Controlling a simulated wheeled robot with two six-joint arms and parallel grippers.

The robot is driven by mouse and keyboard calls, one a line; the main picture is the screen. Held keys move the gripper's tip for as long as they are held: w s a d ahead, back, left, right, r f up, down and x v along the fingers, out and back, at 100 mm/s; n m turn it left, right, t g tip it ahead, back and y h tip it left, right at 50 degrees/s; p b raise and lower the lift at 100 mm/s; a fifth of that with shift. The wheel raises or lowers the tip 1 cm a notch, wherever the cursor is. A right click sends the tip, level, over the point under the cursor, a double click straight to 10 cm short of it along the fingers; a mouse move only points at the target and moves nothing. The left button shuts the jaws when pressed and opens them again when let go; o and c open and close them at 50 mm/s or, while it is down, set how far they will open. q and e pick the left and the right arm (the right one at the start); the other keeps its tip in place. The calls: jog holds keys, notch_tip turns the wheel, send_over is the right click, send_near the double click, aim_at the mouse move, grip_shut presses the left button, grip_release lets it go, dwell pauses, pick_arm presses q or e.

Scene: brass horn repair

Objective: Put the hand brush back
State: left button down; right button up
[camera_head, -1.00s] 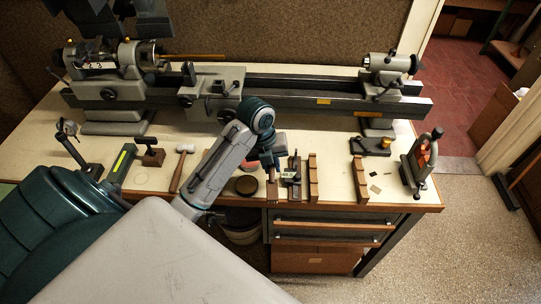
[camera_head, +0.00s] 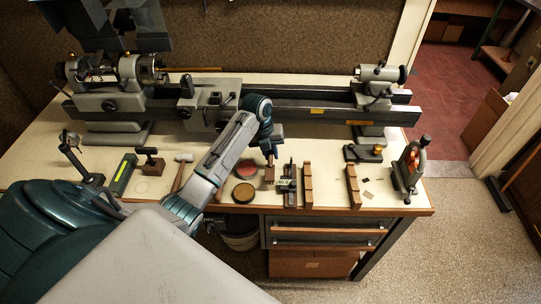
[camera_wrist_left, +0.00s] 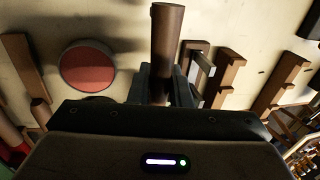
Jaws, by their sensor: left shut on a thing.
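My left gripper (camera_head: 268,158) is over the front part of the bench, beside the red-topped round tin. It is shut on a dark brown wooden cylinder, which looks like the handle of the hand brush (camera_head: 269,174). In the left wrist view the handle (camera_wrist_left: 166,45) stands up between the fingers (camera_wrist_left: 160,88). Bristles are not visible, and the handle's lower part is hidden by the gripper body. I cannot tell whether the brush touches the bench. My right gripper is not in view.
The red-topped tin (camera_head: 246,168) and a brown round tin (camera_head: 244,193) lie left of the brush. Stepped wooden racks (camera_head: 308,186) (camera_head: 353,186) stand to the right. A grey lathe (camera_head: 290,97) spans the back. A small mallet (camera_head: 183,158) lies left.

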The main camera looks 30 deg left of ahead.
aim_at(270, 159)
pick_arm(q)
jog(key=shift+w+a+f, duration=0.1)
jog(key=shift+w+a, duration=0.05)
jog(key=shift+w, duration=0.05)
jog(key=shift+f+p, duration=0.3)
jog(key=shift+p, duration=0.15)
notch_tip(270, 159, down, 2)
jog(key=shift+f+p, duration=0.1)
jog(key=shift+p, duration=0.55)
jog(key=shift+s+f, duration=0.1)
jog(key=shift+f, duration=0.25)
jog(key=c, duration=1.3)
grip_release()
jog(key=shift+c, duration=0.2)
